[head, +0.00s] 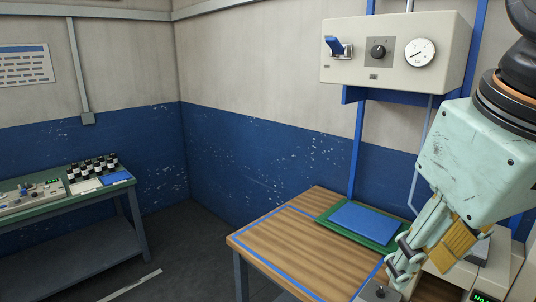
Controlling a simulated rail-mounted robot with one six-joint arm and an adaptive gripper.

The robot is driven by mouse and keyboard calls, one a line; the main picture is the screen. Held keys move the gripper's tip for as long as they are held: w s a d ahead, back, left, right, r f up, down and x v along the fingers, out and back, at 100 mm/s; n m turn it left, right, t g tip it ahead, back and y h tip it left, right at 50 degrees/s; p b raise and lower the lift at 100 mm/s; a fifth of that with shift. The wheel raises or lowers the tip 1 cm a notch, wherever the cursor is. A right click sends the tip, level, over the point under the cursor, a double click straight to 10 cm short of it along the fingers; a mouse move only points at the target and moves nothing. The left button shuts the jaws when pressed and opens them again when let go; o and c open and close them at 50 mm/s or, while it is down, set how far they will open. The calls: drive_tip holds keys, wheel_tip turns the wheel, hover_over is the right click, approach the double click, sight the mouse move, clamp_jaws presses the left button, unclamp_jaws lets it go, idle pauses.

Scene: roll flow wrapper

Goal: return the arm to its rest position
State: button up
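My arm comes in from the top right of the head view, with a pale green wrist body. My gripper (398,257) points down and to the left, beside the right end of the wooden table (275,243). Its dark fingertips are seen from the side, and I cannot tell how far apart they are. I see no object between them. Below the fingertips is a small metal knob or post (380,291); I cannot tell if they touch it.
A green tray with a blue pad (365,222) lies on the wooden table. A cream control box (395,48) with lever, knob and gauge hangs above. A beige machine (497,262) stands behind the gripper. A green bench (60,208) stands left.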

drive_tip(key=s+f+m+b, duration=0.1)
drive_tip(key=s+f+m, duration=0.1)
drive_tip(key=s+f, duration=0.3)
drive_tip(key=shift+s+a+f+m+b, duration=0.3)
drive_tip(key=shift+f+m, duration=0.1)
drive_tip(key=shift+f, duration=0.5)
idle(0.4)
